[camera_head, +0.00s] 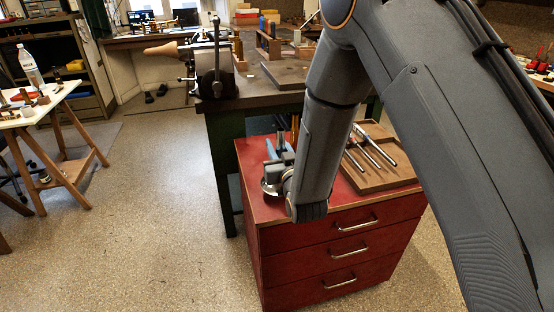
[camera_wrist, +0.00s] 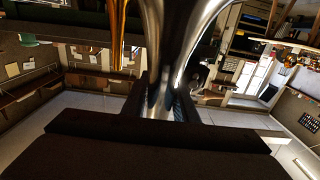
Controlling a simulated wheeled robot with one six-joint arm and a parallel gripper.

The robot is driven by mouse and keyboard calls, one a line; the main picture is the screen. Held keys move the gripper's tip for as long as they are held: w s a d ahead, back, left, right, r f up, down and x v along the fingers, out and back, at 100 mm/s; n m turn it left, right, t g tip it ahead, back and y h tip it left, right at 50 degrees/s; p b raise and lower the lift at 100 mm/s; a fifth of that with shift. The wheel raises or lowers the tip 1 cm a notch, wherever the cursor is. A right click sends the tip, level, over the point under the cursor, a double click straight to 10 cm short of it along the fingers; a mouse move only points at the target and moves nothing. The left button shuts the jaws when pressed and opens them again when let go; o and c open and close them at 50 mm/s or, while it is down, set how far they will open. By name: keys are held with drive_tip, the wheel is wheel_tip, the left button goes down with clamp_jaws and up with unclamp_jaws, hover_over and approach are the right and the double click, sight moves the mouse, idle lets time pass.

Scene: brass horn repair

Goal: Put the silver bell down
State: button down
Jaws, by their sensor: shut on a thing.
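The silver bell (camera_wrist: 178,30) is a shiny flared metal piece filling the upper middle of the wrist view. Its narrow neck runs down between the fingers of my gripper (camera_wrist: 163,100), which is shut on it. In the head view, a small silvery curved part (camera_head: 270,188) shows at the left of my wrist, above or at the red cabinet top (camera_head: 300,211). Most of my gripper and the bell are hidden behind my arm there. I cannot tell whether the bell touches the top.
A wooden tray (camera_head: 378,182) with several metal rods lies on the right of the cabinet top. A workbench with a vise (camera_head: 213,75) is behind. A golden piece (camera_wrist: 118,30) shows beside the bell.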

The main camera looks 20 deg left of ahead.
drive_tip(key=shift+f, duration=2.2)
drive_tip(key=c, duration=1.4)
unclamp_jaws()
drive_tip(key=shift+s+d, duration=0.1)
drive_tip(key=b+v, duration=0.1)
drive_tip(key=v, duration=1)
drive_tip(key=shift+s, duration=0.35)
drive_tip(key=shift+d, duration=0.15)
